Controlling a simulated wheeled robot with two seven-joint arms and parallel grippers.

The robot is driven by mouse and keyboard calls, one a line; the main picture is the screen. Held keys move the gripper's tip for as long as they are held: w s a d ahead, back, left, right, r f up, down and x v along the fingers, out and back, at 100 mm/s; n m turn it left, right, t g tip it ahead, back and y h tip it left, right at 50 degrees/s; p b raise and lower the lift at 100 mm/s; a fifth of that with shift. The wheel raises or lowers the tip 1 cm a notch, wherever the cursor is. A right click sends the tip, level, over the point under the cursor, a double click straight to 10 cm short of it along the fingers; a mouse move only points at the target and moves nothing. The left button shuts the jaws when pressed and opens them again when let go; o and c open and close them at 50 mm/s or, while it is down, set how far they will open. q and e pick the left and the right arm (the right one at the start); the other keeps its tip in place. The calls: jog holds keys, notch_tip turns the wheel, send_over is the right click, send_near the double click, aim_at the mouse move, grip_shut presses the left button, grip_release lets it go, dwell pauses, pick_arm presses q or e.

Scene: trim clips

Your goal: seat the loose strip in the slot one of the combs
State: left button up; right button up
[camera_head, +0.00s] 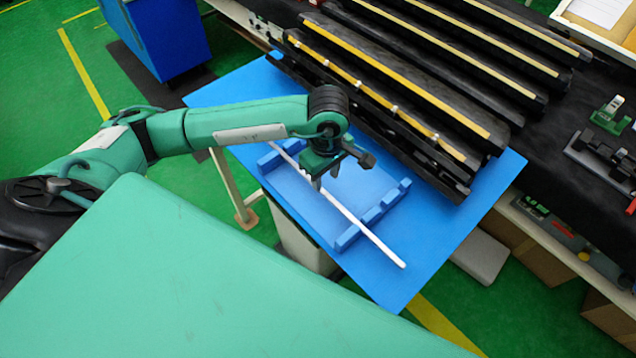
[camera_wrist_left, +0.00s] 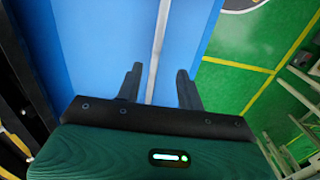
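The loose strip (camera_head: 372,236) is a long thin white rod. It lies diagonally over two blue combs on a blue board, and its near end sticks out past the near comb. The near comb (camera_head: 376,212) has several notches; the far comb (camera_head: 270,160) is partly hidden by my arm. I cannot tell whether the strip sits in any slot. My left gripper (camera_head: 326,178) is over the strip between the combs, fingers pointing down. In the left wrist view the gripper (camera_wrist_left: 158,85) is open, with the strip (camera_wrist_left: 157,50) running between its fingers. My right gripper is not in view.
The blue board (camera_head: 440,240) is bare at its near right. Black racks with yellow strips (camera_head: 400,90) rise close behind the combs. A dark bench with small fixtures (camera_head: 608,115) is at the right. A blue cabinet (camera_head: 160,35) stands at the far left.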

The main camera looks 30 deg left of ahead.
aim_at(327, 194)
pick_arm(q)
jog(key=shift+f, duration=0.7)
jog(key=shift+w+d+f+p, duration=0.1)
jog(key=shift+f+p, duration=0.45)
jog(key=shift+p, duration=0.2)
notch_tip(327, 194, down, 3)
jog(key=shift+w+f+p, duration=0.1)
jog(key=shift+f+p, duration=0.05)
jog(key=shift+p, duration=0.65)
jog(key=shift+f, duration=0.45)
grip_shut()
